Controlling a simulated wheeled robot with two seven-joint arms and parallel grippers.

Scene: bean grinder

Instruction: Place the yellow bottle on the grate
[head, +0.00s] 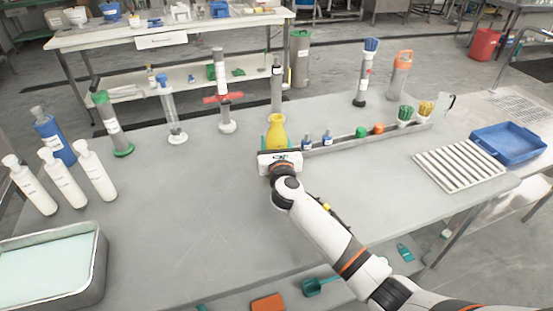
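The yellow bottle (277,132) stands near the middle of the grey table, at the left end of a low grey rail. My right gripper (279,154) is right at the bottle, on its near side, and covers its lower part. The fingers are hidden behind the gripper's white body, so I cannot tell whether they are shut on the bottle. The grate (460,165), a pale slatted rack, lies flat and empty at the right side of the table. My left gripper is not in view.
A grey rail (375,136) with small bottles and coloured items runs from the yellow bottle toward the right. A blue tray (508,144) lies right of the grate. White bottles (62,179) and a metal tray (98,270) are at the left. The table's centre left is clear.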

